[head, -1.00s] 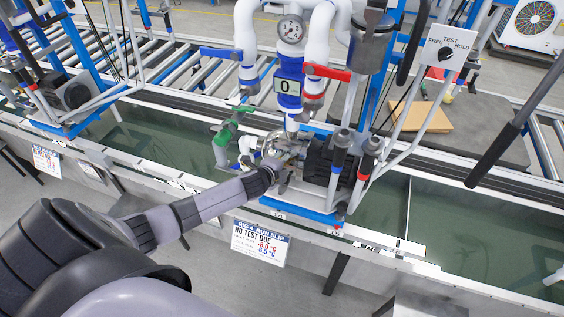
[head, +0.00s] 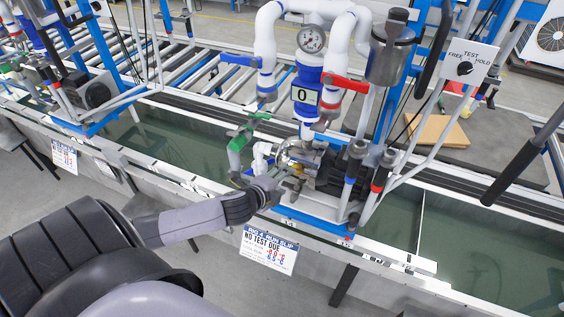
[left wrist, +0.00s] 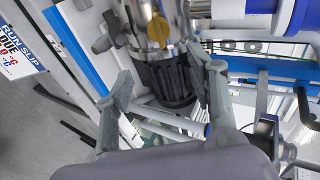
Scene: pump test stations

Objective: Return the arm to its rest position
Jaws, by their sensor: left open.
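My left arm reaches in from the lower left to the pump station in the middle of the head view. My left gripper (head: 287,184) is at the near side of the metal pump (head: 302,158), just in front of and below it. In the left wrist view its two grey fingers (left wrist: 165,78) stand apart, open and empty. A black ribbed part (left wrist: 168,84) and a brass-coloured fitting (left wrist: 157,30) show beyond and between them. Whether a finger touches the pump I cannot tell. My right gripper is not in view.
Around the gripper are a green-handled valve (head: 243,133), a red valve handle (head: 344,83), a blue one (head: 240,60) and black-gripped levers (head: 354,160). A run slip sign (head: 269,250) hangs below on the trough front. The grey floor at lower left is open.

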